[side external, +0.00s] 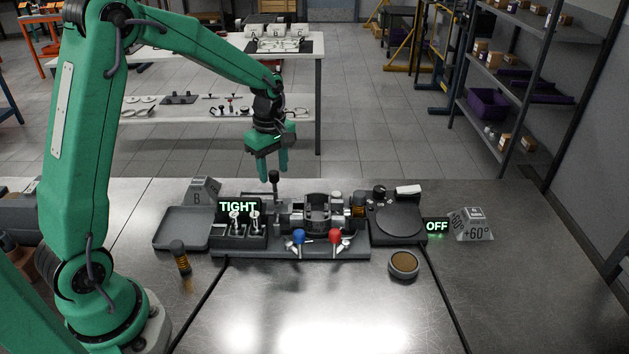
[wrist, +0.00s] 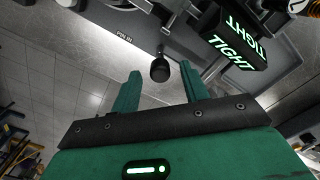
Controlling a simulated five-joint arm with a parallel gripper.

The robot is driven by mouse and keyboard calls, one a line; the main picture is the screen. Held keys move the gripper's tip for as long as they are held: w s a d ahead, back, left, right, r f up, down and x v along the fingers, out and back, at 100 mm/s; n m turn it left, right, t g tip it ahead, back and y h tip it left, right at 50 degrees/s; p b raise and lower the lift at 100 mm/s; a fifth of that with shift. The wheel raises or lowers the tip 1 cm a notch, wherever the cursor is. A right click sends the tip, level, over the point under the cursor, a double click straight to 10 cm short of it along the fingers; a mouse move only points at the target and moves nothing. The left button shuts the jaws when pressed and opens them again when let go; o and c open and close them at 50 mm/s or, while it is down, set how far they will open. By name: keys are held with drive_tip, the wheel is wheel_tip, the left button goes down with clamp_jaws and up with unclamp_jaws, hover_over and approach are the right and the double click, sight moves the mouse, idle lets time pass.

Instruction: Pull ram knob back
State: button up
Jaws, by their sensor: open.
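The ram knob (side external: 273,177) is a dark, rounded knob on an upright stem, standing at the back of the fixture. It also shows in the wrist view as a black knob (wrist: 160,71). My green gripper (side external: 274,174) is open and points down, with its fingertips at about the knob's top in the side view. In the wrist view the knob appears in the gap between my two fingers (wrist: 160,77), apart from both. I cannot tell exactly how deep the knob sits between them.
A lit TIGHT sign (side external: 238,206) stands left of the knob. The fixture carries a blue knob (side external: 299,236) and a red knob (side external: 335,236) in front. A round dark plate (side external: 398,221) and an OFF sign (side external: 437,226) are right. The bench front is mostly clear.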

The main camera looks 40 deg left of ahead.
drive_tip(key=shift+f, duration=0.25)
clamp_jaws()
drive_tip(key=shift+s+a, duration=1.05)
unclamp_jaws()
drive_tip(key=shift+r, duration=0.15)
wheel_tip(320, 180, up, 8)
drive_tip(key=shift+f, duration=0.2)
